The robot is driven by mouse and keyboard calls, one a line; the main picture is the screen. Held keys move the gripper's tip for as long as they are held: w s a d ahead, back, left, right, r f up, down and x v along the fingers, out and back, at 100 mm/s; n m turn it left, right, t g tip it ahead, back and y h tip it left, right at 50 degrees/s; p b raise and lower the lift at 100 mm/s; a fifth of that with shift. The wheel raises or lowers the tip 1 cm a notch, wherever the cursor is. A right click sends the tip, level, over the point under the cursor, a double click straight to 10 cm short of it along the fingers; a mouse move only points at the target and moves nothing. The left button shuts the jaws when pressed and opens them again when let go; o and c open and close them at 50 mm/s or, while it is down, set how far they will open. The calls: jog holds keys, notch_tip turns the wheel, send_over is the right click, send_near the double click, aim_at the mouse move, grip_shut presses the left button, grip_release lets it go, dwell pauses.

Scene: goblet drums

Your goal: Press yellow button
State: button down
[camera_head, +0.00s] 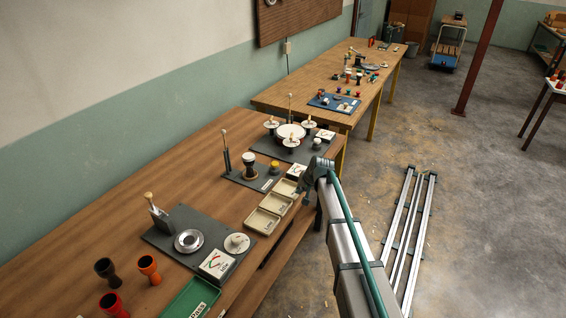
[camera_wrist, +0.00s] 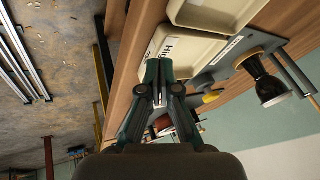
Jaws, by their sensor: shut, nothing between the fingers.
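The yellow button (camera_head: 274,165) stands on a small dark plate (camera_head: 262,182) on the near bench, to the right of a dark goblet drum with a white top (camera_head: 249,165). In the wrist view the yellow button (camera_wrist: 211,97) shows only partly, right of my fingers. My gripper (camera_wrist: 160,80) is shut and empty in the wrist view. In the head view my gripper (camera_head: 307,188) is by the bench's front edge, to the right of the button and apart from it.
Cream labelled trays (camera_head: 262,221) line the bench's front edge close to my gripper. A plate with white discs (camera_head: 291,130) lies beyond. A dark upright rod (camera_head: 225,150) stands behind the drum.

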aim_at(276, 164)
jog(key=w+a+r+t+y, duration=0.2)
jog(key=w+a+r, duration=0.9)
jog(key=w, duration=0.5)
jog(key=shift+a+r, duration=0.3)
jog(key=shift+r, duration=0.6)
jog(key=shift+f, duration=0.15)
notch_tip(276, 164, down, 8)
jog(key=shift+r+b, duration=0.1)
jog(key=shift+b, duration=1.05)
jog(key=shift+f, duration=0.4)
jog(key=shift+f+b, duration=0.1)
jog(key=shift+b, duration=0.2)
jog(key=shift+f+b, duration=0.35)
